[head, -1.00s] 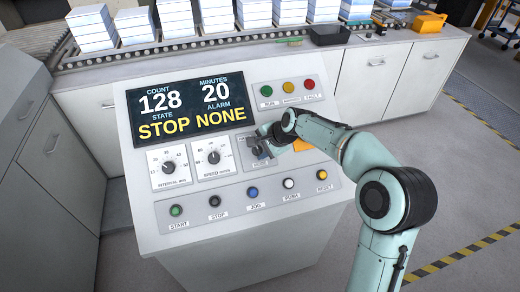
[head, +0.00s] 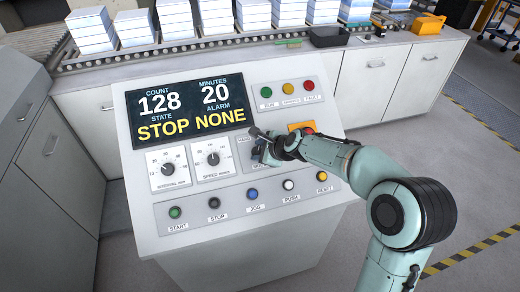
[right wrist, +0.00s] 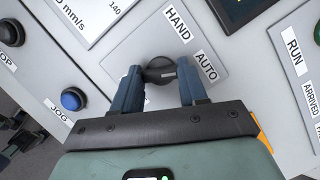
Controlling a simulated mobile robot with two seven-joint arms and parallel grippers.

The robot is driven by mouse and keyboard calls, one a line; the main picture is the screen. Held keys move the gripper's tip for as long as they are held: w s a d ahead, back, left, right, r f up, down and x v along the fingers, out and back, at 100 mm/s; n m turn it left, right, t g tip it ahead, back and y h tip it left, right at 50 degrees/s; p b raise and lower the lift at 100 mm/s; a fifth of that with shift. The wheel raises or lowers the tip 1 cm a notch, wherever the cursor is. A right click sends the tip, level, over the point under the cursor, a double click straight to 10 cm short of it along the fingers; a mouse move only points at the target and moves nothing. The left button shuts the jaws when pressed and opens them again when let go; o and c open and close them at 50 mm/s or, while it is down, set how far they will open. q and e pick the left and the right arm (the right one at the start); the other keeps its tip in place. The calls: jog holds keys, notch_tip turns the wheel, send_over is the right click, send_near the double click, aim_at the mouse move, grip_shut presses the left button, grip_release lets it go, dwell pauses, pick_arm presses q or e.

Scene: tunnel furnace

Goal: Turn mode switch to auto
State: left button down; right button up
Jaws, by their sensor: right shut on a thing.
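The mode switch (right wrist: 160,70) is a black rotary knob on a light grey plate with HAND and AUTO labels. The AUTO label (right wrist: 205,66) and HAND label (right wrist: 177,25) show clearly in the right wrist view. My right gripper (right wrist: 160,82) is shut on the knob, with one blue-grey finger on each side. In the head view my right gripper (head: 262,150) reaches the switch plate from the right and hides most of the knob. The exact pointing of the knob is hard to tell.
The console display (head: 192,110) reads STOP NONE. Two dials (head: 167,168) sit left of the switch, and a row of push buttons (head: 252,193) runs below it. A red button on an orange plate (head: 301,127) sits close behind my right gripper. Signal lamps (head: 289,90) are above.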

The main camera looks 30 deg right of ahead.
pick_arm(q)
jog(key=shift+r, duration=0.1)
pick_arm(e)
jog(key=shift+m, duration=0.3)
jog(key=o, duration=1.1)
jog(key=shift+c, duration=0.2)
pick_arm(q)
jog(key=shift+w+r+p, duration=0.95)
jog(key=shift+w+r, duration=0.1)
jog(key=shift+r, duration=0.15)
pick_arm(e)
jog(key=v, duration=1.3)
jog(key=shift+s, duration=0.3)
pick_arm(q)
jog(key=shift+s, duration=0.15)
